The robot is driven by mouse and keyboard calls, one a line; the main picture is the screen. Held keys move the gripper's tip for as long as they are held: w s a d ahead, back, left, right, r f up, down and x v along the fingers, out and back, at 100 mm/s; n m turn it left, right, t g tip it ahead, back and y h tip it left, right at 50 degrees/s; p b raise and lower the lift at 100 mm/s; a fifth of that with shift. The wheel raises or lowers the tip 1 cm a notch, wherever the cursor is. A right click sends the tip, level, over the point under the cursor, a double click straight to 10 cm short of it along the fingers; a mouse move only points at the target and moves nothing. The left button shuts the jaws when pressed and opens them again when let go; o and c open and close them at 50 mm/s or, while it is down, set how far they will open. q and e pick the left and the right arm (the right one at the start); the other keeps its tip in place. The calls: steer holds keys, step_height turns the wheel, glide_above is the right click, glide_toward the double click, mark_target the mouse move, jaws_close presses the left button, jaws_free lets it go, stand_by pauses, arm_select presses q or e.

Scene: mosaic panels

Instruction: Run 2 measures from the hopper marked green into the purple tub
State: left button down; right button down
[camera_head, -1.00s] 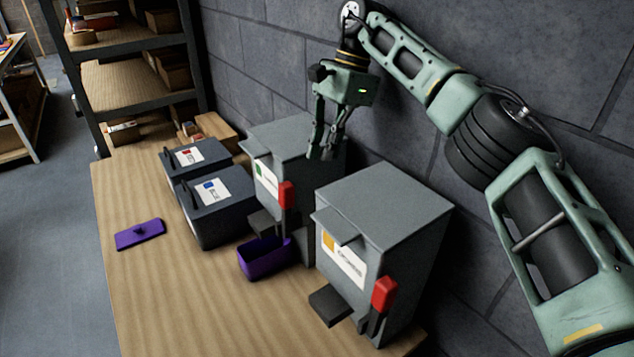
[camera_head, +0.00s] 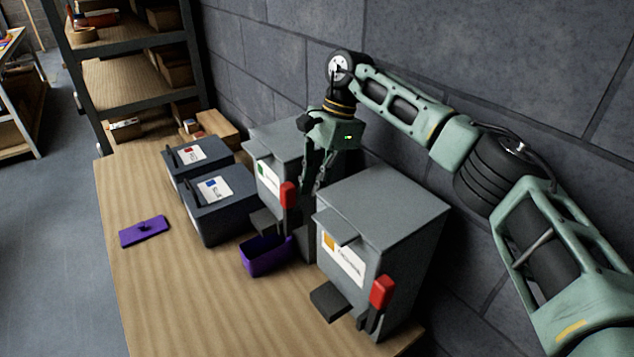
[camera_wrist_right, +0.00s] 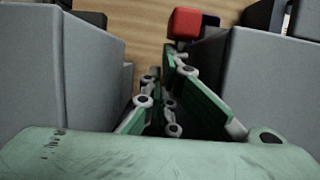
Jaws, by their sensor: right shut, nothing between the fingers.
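The green-marked hopper (camera_head: 272,152) is a grey box with a green label and a red lever handle (camera_head: 288,195) at its front right. The purple tub (camera_head: 262,258) stands open under its spout; I cannot make out its contents. My right gripper (camera_head: 312,200) is shut and empty, pointing down into the gap between this hopper and the orange-marked hopper (camera_head: 385,215). In the right wrist view, its fingers (camera_wrist_right: 165,95) are together, and the red handle (camera_wrist_right: 187,22) lies just beyond them, apart. My left gripper is out of view.
A purple lid (camera_head: 144,231) lies on the wooden table at the left. Two dark lidded bins, red-marked (camera_head: 190,155) and blue-marked (camera_head: 215,195), stand beside the hopper. A block wall is close behind; the table front is clear.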

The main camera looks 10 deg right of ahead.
steer(key=shift+s+a+r+h, duration=0.15)
steer(key=shift+a+r+h, duration=0.15)
steer(key=shift+a+h, duration=0.2)
steer(key=shift+t, duration=0.3)
steer(key=s+a+b, duration=0.5)
steer(key=a, duration=0.7)
steer(key=shift+f+h, duration=0.3)
steer(key=shift+f, duration=0.1)
steer(key=shift+a, duration=0.1)
